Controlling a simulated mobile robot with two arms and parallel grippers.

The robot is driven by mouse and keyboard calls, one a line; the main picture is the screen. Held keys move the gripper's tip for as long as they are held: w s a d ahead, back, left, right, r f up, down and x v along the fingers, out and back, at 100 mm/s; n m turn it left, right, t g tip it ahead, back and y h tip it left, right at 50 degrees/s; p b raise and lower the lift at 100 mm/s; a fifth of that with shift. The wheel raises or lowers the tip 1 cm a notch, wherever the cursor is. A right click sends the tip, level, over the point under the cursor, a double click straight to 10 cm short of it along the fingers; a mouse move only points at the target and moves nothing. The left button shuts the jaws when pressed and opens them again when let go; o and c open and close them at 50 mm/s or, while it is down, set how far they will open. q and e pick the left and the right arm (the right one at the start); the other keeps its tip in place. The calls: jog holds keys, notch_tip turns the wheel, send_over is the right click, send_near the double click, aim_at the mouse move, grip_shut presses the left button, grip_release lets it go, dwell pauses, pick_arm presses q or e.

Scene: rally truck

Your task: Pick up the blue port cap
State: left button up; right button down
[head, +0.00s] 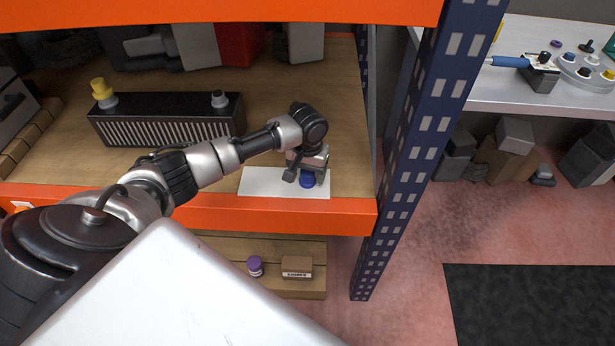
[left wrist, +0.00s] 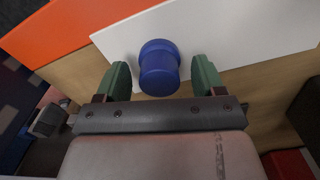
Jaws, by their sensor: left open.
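The blue port cap (left wrist: 159,68) stands on a white mat (left wrist: 240,30) in the left wrist view. In the head view the cap (head: 307,181) sits near the mat's (head: 262,184) right end, close to the shelf's front edge, partly covered by my gripper. My left gripper (left wrist: 163,80) is open, with one green-padded finger on each side of the cap and visible gaps between. In the head view my left gripper (head: 305,174) is right over the cap. Whether the fingers are low enough to flank the cap fully is hard to tell. My right gripper is not in view.
A black radiator-like box (head: 165,120) with a yellow-capped port (head: 102,92) and a grey port stands behind on the wooden shelf. An orange beam (head: 290,215) edges the shelf. A blue upright post (head: 420,130) stands to the right. A white table (head: 500,90) lies beyond.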

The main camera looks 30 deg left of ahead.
pick_arm(q)
jog(key=c, duration=1)
